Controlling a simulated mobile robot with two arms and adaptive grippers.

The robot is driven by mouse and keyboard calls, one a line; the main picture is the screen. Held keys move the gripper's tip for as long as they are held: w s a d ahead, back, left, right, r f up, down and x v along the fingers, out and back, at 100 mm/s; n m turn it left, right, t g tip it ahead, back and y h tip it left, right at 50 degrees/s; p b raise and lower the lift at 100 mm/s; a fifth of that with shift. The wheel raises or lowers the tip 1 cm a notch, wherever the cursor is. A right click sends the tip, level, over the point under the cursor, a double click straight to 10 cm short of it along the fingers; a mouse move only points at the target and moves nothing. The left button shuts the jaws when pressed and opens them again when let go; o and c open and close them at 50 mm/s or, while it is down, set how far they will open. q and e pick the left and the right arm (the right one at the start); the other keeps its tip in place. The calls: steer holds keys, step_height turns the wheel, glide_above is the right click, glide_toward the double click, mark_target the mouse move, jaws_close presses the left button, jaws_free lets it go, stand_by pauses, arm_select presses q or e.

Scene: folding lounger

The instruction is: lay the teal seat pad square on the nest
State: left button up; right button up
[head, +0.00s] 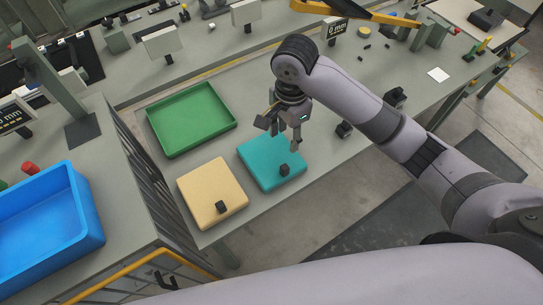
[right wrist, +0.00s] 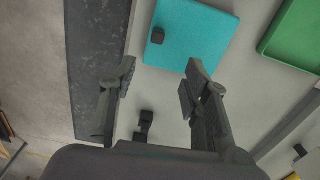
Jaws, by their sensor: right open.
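The teal seat pad (head: 262,158) is a flat square with a small black knob on top. It lies on the grey bench, beside the cream pad. My right gripper (head: 279,135) is open and empty above the pad's far side. In the right wrist view the teal pad (right wrist: 200,35) lies beyond the open fingertips (right wrist: 160,67), with its knob between their lines. The fingers look clear of the pad. I cannot tell for sure which thing is the nest. My left gripper is not in view.
A cream pad (head: 207,184) with a black knob lies left of the teal pad. An empty green tray (head: 192,120) is behind them. Black blocks (head: 344,130) lie to the right. A blue bin (head: 48,222) stands at left, past a dark grille.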

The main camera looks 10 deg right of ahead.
steer(key=p, duration=0.2)
glide_toward(285, 167)
step_height(285, 167, down, 5)
steer(key=shift+a+f, duration=0.1)
steer(key=shift+f, duration=0.05)
step_height(285, 167, down, 4)
steer(key=shift+f+p, duration=0.1)
steer(key=shift+p, duration=0.55)
steer(key=shift+f, duration=0.5)
jaws_close()
